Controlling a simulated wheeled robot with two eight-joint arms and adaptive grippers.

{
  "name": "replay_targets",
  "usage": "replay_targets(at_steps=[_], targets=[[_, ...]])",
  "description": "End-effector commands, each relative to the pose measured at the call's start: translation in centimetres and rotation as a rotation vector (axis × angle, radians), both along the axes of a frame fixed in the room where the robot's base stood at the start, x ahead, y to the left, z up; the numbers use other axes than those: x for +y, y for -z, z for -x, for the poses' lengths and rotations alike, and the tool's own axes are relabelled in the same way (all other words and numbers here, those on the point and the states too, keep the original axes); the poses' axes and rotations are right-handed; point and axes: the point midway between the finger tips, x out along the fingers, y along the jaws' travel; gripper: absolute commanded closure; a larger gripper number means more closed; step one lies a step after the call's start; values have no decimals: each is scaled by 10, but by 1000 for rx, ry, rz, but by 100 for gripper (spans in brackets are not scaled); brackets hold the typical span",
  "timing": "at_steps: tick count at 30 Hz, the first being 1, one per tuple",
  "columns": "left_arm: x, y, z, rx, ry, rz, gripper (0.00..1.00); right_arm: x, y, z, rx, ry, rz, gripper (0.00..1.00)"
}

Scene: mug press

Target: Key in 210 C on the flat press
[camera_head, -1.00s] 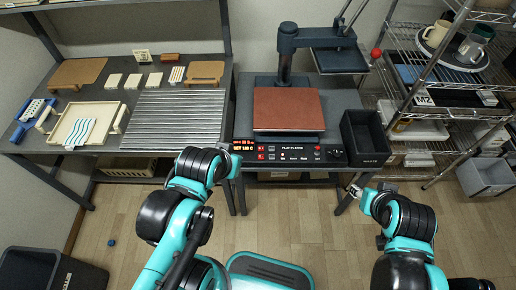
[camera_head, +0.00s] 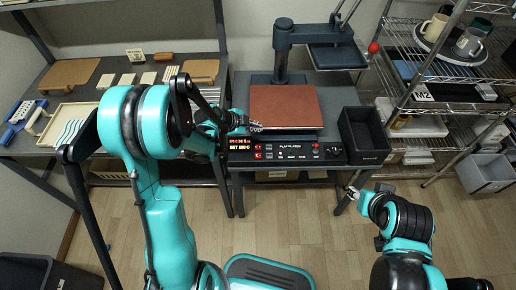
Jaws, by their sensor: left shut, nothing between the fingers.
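The flat press has a red-brown lower plate (camera_head: 285,107) and a dark upper plate (camera_head: 337,56) swung aside to the back right. Its black control panel (camera_head: 290,150) runs along the table's front edge, with small buttons and a lit display (camera_head: 239,143). The display shows a small "SET" line whose digits are too small to read surely. My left gripper (camera_head: 256,126) is shut and empty, above the front left part of the press, just behind the panel. My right gripper (camera_head: 353,192) is low in front of the table at the right; its fingers are too small to judge.
A black bin (camera_head: 365,135) stands right of the press. A wire shelf (camera_head: 425,75) with mugs on a tray is at the right. A grey crate (camera_head: 482,174) is on the floor.

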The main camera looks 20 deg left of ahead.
Motion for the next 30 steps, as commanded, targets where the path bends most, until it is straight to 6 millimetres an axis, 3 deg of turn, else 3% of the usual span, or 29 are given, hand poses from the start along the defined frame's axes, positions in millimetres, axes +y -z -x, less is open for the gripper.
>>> replay_targets(at_steps=[5,20,30], targets=[[2,17,-8,-44,61,-19,100,0,2,0,0,0,0,60],[2,23,-8,-47,66,-22,100,0,5,0,0,0,0,60],[2,61,-8,-47,66,-22,100,0,33,0,0,0,0,60]])
